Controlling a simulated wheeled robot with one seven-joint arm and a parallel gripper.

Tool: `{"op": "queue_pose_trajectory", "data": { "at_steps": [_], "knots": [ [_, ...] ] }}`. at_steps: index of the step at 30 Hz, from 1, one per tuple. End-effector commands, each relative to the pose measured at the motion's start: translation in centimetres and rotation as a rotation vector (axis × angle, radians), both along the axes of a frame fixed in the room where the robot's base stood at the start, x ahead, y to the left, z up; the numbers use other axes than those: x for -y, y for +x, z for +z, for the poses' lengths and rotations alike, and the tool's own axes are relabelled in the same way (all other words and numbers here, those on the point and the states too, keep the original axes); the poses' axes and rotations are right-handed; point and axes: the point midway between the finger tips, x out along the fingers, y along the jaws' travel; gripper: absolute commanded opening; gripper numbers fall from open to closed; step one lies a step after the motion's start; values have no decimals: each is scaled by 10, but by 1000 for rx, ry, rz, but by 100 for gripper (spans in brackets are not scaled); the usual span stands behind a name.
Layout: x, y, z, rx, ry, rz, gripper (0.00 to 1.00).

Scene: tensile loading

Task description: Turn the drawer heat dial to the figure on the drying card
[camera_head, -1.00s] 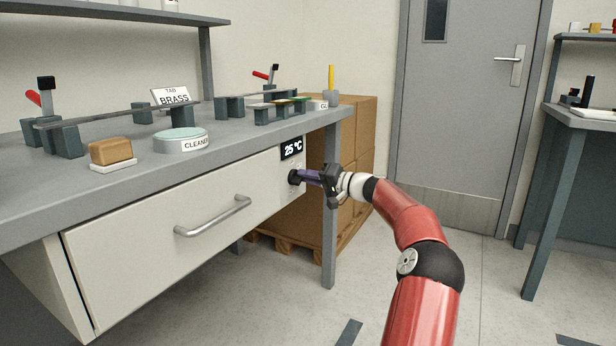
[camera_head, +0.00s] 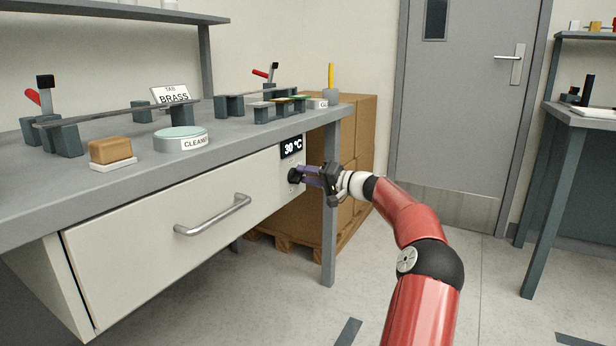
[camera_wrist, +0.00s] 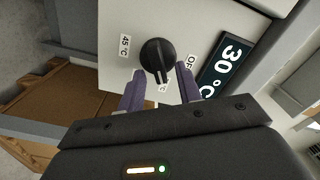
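The black heat dial (camera_wrist: 157,55) sits on the pale front of the drawer (camera_head: 150,215), at its right end. It also shows in the head view (camera_head: 294,176). In the wrist view its pointer is toward the lower part of the dial, between a 45 °C label (camera_wrist: 124,46) and an OFF label (camera_wrist: 191,66); a label under the pointer is partly hidden. The display (camera_head: 292,147) reads 30 °C. My gripper (camera_wrist: 160,70) has its purple fingers on either side of the dial, close against it. I cannot make out a drying card's figure.
The drawer handle (camera_head: 213,216) is left of the dial. Cardboard boxes (camera_head: 358,130) stand behind the bench leg (camera_head: 329,230).

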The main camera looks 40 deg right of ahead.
Motion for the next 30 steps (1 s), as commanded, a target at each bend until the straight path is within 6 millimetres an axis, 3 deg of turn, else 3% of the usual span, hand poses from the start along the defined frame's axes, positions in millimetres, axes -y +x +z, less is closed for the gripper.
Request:
{"op": "queue_pose_trajectory", "data": {
  "at_steps": [15,30],
  "knots": [
    [27,-65,0,0,-1,-1,35],
    [30,-72,0,0,0,-1,35]
  ]
}}
